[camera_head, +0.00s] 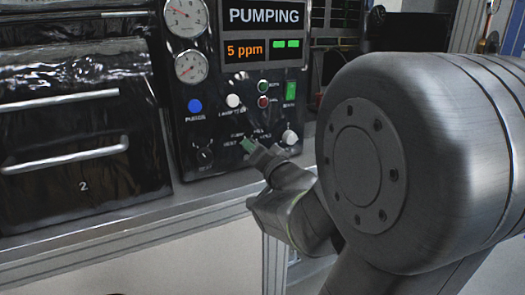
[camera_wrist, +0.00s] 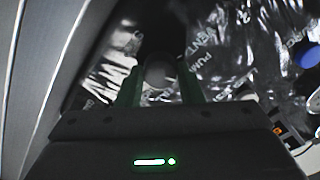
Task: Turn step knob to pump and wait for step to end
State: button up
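The control panel (camera_head: 240,100) stands upright, and its display (camera_head: 264,16) reads PUMPING. A smaller readout (camera_head: 245,50) shows 5 ppm in orange, beside two lit green bars (camera_head: 287,44). The step knob (camera_wrist: 159,74) is a grey round knob between my green fingers in the wrist view, with PUMP and VENT lettering around it. My gripper (camera_head: 251,147) is at the lower panel in the head view and hides most of the knob there. In the wrist view my gripper (camera_wrist: 161,88) appears closed around the knob. The knob's pointer cannot be made out.
A dark cabinet with drawer handles (camera_head: 66,155) stands left. The ledge (camera_head: 130,215) runs below.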

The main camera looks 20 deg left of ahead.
jog(key=o, duration=0.4)
jog(key=shift+o, duration=0.2)
jog(key=shift+d, duration=0.1)
jog(key=p+v, duration=0.1)
jog(key=v, duration=1.2)
jog(key=shift+s+d+p, duration=0.2)
jog(key=shift+s+p, duration=0.1)
jog(key=shift+p, duration=0.1)
jog(key=b+x, duration=0.1)
jog(key=x, duration=1.3)
jog(key=shift+d+b, duration=0.1)
jog(key=shift+b, duration=0.3)
